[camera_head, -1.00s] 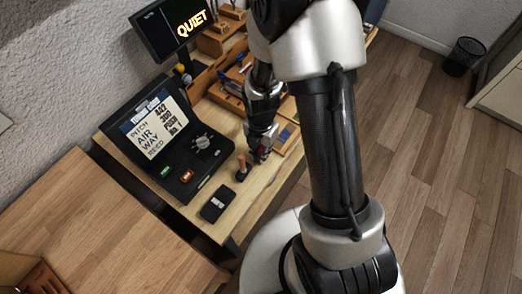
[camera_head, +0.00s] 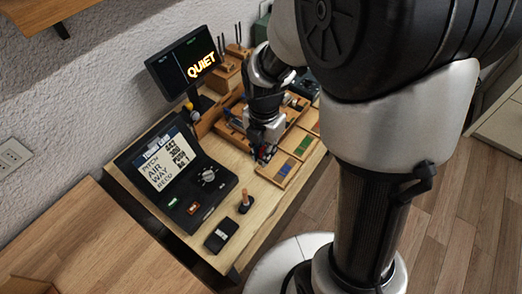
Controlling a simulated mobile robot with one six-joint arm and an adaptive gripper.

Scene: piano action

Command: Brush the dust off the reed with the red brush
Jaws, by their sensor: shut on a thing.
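I cannot pick out the reed or any dust at this size.
A black case (camera_head: 222,184) with a lit screen stands open on the bench (camera_head: 262,205). A wooden-handled tool (camera_head: 244,203) stands upright and a dark box (camera_head: 221,233) lies at the front. A display reading QUIET (camera_head: 184,65) and wooden racks stand behind.

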